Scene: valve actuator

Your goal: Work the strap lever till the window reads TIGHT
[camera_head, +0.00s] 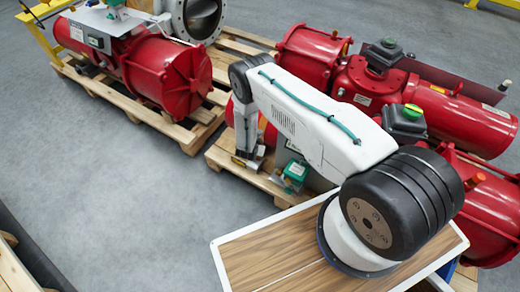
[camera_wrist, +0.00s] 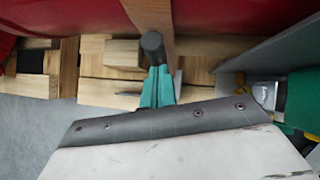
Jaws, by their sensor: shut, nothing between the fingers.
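My gripper (camera_head: 248,160) points down beside the red actuator, low over the pallet, and is shut and empty. I cannot tell whether it touches the lever. No window reading can be made out in either view.
A green box (camera_head: 295,172) sits just right of my gripper. Another pallet with a red actuator (camera_head: 170,75) is at the upper left. Grey floor (camera_head: 110,180) is clear at the left.

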